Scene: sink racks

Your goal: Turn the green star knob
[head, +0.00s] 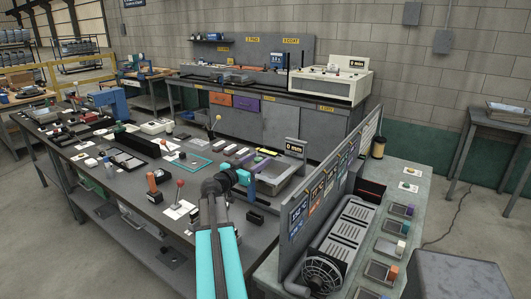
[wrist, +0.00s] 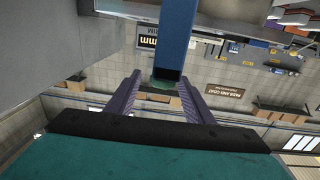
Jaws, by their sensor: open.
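My gripper (wrist: 160,78) is open, with its two purple-grey fingers apart in the wrist view. A blue post (wrist: 176,35) comes down from the top of that view towards the gap between the fingertips. A small dark green piece (wrist: 158,85) shows at the post's end, between the fingers; it may be the green star knob, but its star shape cannot be made out. In the head view my gripper (head: 229,183) is beside the blue post (head: 250,190) on the bench, and a teal-green part (head: 243,177) shows close to it. I cannot tell whether they touch.
A "0 mm" display (head: 294,147) stands behind a grey tray-like fixture (head: 290,178) right of the post. A red-ball lever (head: 180,184) and an orange block (head: 152,182) are to the left. A grey upright panel (head: 325,190) with labels edges the bench on the right.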

